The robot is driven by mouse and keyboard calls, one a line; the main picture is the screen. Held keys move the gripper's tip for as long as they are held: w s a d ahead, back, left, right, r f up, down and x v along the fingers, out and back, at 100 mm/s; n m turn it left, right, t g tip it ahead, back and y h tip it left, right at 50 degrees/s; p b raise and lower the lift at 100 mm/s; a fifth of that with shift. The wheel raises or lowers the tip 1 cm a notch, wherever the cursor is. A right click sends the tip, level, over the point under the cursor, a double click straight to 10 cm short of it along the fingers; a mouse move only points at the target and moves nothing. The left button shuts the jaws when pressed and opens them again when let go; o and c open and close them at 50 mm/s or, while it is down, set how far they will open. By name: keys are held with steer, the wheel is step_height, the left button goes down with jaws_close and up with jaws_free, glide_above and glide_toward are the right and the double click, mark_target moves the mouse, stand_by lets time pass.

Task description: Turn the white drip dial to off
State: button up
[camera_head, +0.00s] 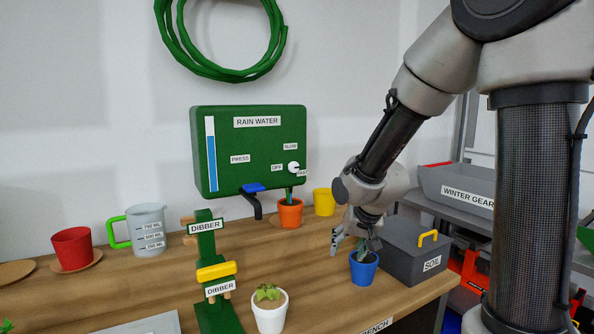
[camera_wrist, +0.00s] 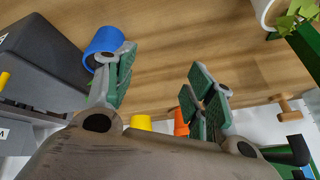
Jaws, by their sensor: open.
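The white drip dial (camera_head: 293,167) is a small round knob at the lower right of the green RAIN WATER tank (camera_head: 257,145) on the wall. An OFF label (camera_head: 277,168) sits to its left, a SLOW label (camera_head: 290,146) above it, and a partly covered label to its lower right. Its pointer is too small to read. My gripper (camera_head: 349,246) is open and empty, right of and below the dial and apart from it, above the blue pot. In the wrist view its spread fingers (camera_wrist: 160,82) have bench between them; the dial is not seen there.
A blue lever and dark spout (camera_head: 255,201) hang under the tank. Orange (camera_head: 291,214) and yellow (camera_head: 324,201) pots stand below the dial. A blue pot (camera_head: 364,271) and grey SOIL box (camera_head: 403,257) are near my gripper. Dibber stand (camera_head: 207,246) and white pot (camera_head: 270,316) stand left.

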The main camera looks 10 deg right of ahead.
steer(key=w+a+r+m+t+y, duration=0.15)
steer(key=w+a+m+t, duration=0.25)
steer(key=w, duration=0.6)
steer(key=m+t+y, duration=0.2)
steer(key=m+t, duration=0.5)
glide_toward(295, 168)
steer(key=x, duration=0.8)
steer(key=shift+w, duration=0.2)
steer(key=c, duration=1)
